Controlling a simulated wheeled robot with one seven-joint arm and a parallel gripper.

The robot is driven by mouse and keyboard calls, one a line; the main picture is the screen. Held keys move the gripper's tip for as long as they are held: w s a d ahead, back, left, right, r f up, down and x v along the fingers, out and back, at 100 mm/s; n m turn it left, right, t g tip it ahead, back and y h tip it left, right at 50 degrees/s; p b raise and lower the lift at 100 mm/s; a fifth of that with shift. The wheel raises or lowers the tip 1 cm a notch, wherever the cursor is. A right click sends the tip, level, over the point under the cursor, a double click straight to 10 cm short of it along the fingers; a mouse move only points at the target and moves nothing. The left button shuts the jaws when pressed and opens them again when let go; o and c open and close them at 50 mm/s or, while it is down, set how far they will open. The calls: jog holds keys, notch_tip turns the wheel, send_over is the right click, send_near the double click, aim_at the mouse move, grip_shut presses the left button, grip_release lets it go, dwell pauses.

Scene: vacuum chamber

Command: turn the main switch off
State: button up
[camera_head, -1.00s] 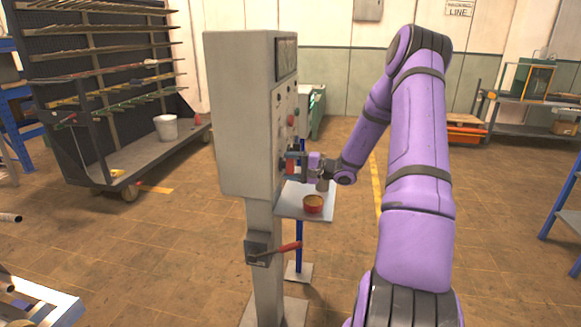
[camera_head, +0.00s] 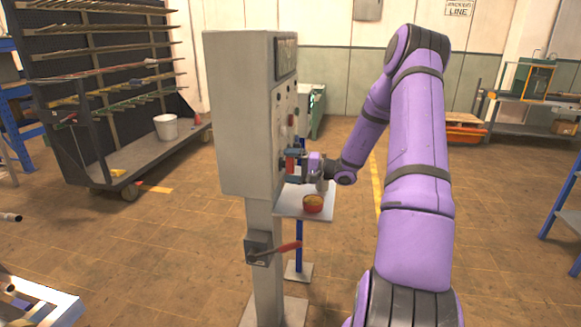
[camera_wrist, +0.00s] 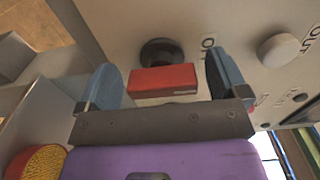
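A grey control cabinet (camera_head: 237,115) stands on a post. On its panel is a rotary switch with a red bar handle (camera_wrist: 163,80) on a round black base (camera_wrist: 160,52). The handle also shows in the head view (camera_head: 290,163). I take it for the main switch; no label on it is readable. My gripper (camera_wrist: 168,88) is at the panel, its two blue fingers on either side of the handle. Gaps show between the handle and both fingers, so it is open and holds nothing. In the head view my gripper (camera_head: 297,165) partly hides the switch area.
A pale round knob (camera_wrist: 281,49) sits beside the switch on the panel. A small shelf (camera_head: 290,205) below bears a red bowl (camera_head: 313,204). A rack cart (camera_head: 150,160) stands left; floor between is clear.

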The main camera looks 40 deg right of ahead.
jog(key=v, duration=1)
jog(key=shift+s+d, duration=0.25)
jog(key=shift+s, duration=0.1)
dwell(0.3)
jog(key=s+a+r+n+g+h, duration=0.1)
jog(key=s+a+r+n+g, duration=0.1)
jog(key=a+r+g, duration=0.45)
jog(key=s+a+r+n+g, duration=0.2)
jog(key=a+r+n, duration=0.1)
jog(key=a, duration=0.7)
jog(key=s+a+r+n+g+h, duration=0.15)
jog(key=a+r+g, duration=0.25)
jog(key=a, duration=0.4)
jog(key=s+a+r+n+t+h, duration=0.2)
jog(key=s+a+r+h, duration=0.2)
jog(key=s, duration=0.5)
jog(key=s+a+r+n+t+h, duration=0.1)
jog(key=s+a+r+h, duration=0.3)
jog(key=s, duration=0.6)
jog(key=shift+s+a+r+n+t, duration=0.2)
jog(key=shift+a+r+n+t, duration=0.2)
jog(key=shift+r, duration=0.2)
